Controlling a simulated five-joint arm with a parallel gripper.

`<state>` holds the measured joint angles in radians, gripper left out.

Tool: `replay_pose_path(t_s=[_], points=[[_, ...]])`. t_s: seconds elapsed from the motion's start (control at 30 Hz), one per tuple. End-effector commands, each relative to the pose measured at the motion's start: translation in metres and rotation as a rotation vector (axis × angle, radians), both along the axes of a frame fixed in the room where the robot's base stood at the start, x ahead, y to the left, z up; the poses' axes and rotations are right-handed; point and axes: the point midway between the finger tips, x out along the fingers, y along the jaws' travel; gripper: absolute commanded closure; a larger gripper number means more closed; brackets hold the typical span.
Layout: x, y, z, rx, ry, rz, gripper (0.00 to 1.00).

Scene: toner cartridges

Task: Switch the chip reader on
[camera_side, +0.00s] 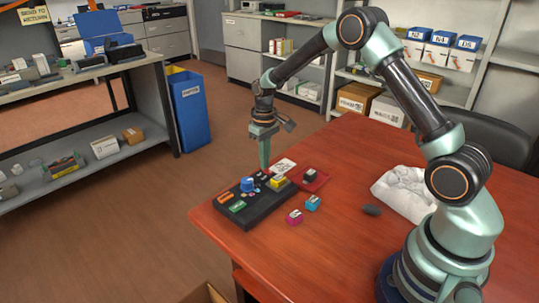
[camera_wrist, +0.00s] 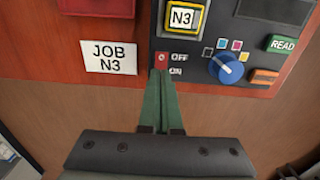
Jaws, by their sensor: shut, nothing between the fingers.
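The chip reader (camera_side: 262,214) is a black box at the table's left edge; its panel fills the upper right of the wrist view (camera_wrist: 205,75). Its small red switch (camera_wrist: 162,60) has a pale spot level with the OFF label (camera_wrist: 179,57); the ON label (camera_wrist: 176,71) is below. The display (camera_wrist: 275,10) looks dark. A yellow N3 cartridge (camera_wrist: 182,17) sits in the reader. My gripper (camera_wrist: 162,74) is shut and empty, pointing down, with its fingertips at the switch's lower edge; contact cannot be told. It also shows in the side view (camera_side: 265,165).
The blue knob (camera_wrist: 226,67), green READ button (camera_wrist: 282,44) and orange button (camera_wrist: 264,77) are right of the switch. The JOB N3 card (camera_wrist: 108,56) lies left. Magenta (camera_side: 294,217) and cyan (camera_side: 313,203) cartridges and a white bag (camera_side: 402,188) are on the table.

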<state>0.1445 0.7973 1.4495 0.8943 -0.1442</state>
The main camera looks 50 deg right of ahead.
Motion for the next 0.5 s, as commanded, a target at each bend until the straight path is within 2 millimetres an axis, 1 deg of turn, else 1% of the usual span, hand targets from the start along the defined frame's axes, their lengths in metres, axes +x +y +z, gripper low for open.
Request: replay_pose_path(t_s=[0.3,0.37,0.5], points=[[-0.001,0.000,-0.004,0.000,0.002,0.000,1.00],[0.000,0.000,-0.003,0.000,0.002,0.000,1.00],[0.000,0.000,0.006,0.000,0.000,0.000,1.00]])
